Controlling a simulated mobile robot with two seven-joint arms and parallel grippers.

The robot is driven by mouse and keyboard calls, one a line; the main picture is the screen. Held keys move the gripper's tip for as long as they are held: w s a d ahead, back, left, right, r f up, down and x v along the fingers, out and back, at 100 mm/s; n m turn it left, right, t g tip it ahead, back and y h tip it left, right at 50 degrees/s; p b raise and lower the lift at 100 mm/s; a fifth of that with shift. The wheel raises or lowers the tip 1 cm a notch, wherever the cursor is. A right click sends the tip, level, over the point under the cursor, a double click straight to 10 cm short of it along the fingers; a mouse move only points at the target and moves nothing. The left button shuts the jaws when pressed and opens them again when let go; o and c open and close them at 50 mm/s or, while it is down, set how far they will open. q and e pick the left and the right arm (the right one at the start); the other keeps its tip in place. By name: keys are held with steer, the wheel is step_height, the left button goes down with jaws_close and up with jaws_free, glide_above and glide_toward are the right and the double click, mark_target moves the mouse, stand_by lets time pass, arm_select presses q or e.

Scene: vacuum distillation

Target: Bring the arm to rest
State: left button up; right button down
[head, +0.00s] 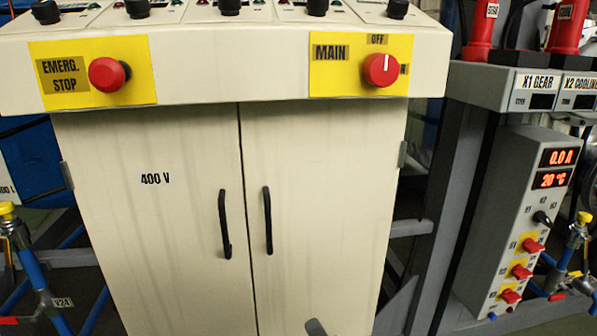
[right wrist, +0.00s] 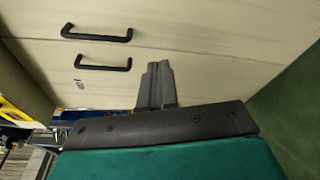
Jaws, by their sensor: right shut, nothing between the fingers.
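My right gripper (right wrist: 155,72) shows in the right wrist view with its two grey fingers together, shut and empty. In the head view only a small grey tip of it (head: 316,327) shows at the bottom edge, in front of the cabinet's right door. The cream cabinet (head: 150,240) has two doors with black vertical handles (head: 224,223) and (head: 267,220). The handles also show in the right wrist view, up and left of the fingers and apart from them. My left gripper is not in view.
Above the doors a console ledge (head: 230,75) juts out, with a red emergency stop button (head: 107,74) and a red main switch (head: 381,70). A grey control box (head: 515,215) with red switches stands at the right. Blue pipes with yellow-topped valves (head: 8,212) flank the cabinet.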

steer(key=s+d+f+m+g+h, duration=0.1)
steer(key=s+d+f+m+g, duration=0.35)
steer(key=m, duration=0.75)
steer(key=s+d+f+m+g+h, duration=0.1)
steer(key=s+d+m+h, duration=0.1)
steer(key=s+d+m, duration=0.65)
arm_select(q)
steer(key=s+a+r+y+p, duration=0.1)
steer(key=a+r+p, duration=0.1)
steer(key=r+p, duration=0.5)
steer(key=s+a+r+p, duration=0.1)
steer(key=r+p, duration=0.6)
steer(key=p, duration=0.7)
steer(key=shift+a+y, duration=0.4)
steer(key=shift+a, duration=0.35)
arm_select(e)
steer(key=s+d+r+m+h, duration=0.1)
steer(key=s+r+m, duration=0.2)
steer(key=r, duration=1)
steer(key=shift+s+d+r+t, duration=0.15)
steer(key=shift+d+r+t, duration=0.1)
steer(key=shift+t, duration=0.1)
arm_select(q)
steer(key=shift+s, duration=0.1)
